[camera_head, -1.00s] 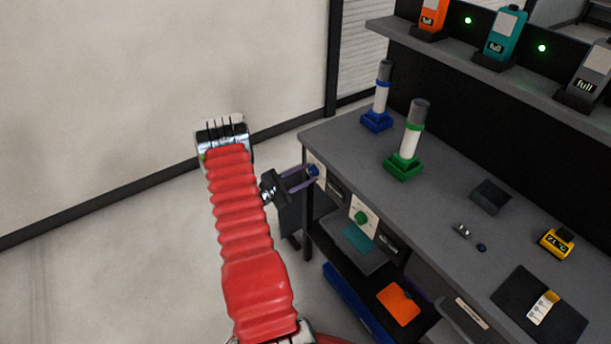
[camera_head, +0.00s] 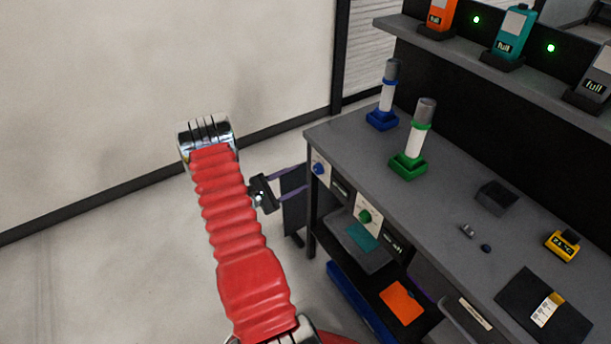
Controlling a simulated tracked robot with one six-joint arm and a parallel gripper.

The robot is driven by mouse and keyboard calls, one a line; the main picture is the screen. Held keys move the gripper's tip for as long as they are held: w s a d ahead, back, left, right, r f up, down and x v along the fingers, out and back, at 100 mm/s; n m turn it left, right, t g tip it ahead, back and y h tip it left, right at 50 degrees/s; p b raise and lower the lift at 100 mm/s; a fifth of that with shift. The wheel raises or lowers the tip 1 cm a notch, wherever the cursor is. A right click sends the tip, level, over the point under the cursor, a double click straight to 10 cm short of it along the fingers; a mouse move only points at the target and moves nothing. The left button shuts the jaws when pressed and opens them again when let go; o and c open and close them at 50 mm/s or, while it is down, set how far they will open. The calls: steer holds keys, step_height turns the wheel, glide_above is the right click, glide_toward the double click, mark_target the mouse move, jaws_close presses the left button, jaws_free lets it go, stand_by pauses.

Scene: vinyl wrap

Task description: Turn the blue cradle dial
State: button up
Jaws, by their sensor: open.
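The blue dial (camera_head: 320,169) sits on a white plate at the left end of the bench's front edge. The blue cradle (camera_head: 382,120) stands on the bench top behind it and holds an upright white tube with a grey cap. My gripper (camera_head: 306,180) is open and empty. Its two thin purple fingers point right, toward the dial, and their tips end just left of the bench, apart from the dial. My red sleeved arm (camera_head: 235,225) fills the middle of the view.
A green dial (camera_head: 365,216) is on the same front edge, to the right. A green cradle (camera_head: 408,165) with a tube stands above it. Below are a shelf with an orange sheet (camera_head: 401,302) and bins. The floor left of the bench is clear.

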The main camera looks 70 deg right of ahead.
steer(key=v, duration=0.7)
steer(key=shift+w+a, duration=0.2)
steer(key=shift+a, duration=0.05)
steer(key=shift+f, duration=0.1)
steer(key=s+a+f+m+y, duration=0.1)
steer(key=s+a+y, duration=0.1)
steer(key=a+y, duration=0.3)
steer(key=s+a+f+m+y, duration=0.1)
steer(key=s+a+m+y, duration=0.15)
steer(key=a, duration=0.35)
steer(key=w+a+r+m+t+y, duration=0.15)
steer(key=w+a+r+t, duration=0.4)
steer(key=a+r, duration=0.55)
steer(key=w+a+r+m+t+y, duration=0.1)
steer(key=w+a+r+t+y, duration=0.45)
steer(key=a, duration=1.05)
steer(key=a+r+n+t, duration=0.2)
steer(key=a+r+t, duration=0.4)
steer(key=a+r, duration=0.9)
step_height(320, 180, up, 3)
steer(key=shift+a+f+h, duration=0.2)
steer(key=shift+f+h, duration=0.05)
steer(key=shift+h, duration=0.2)
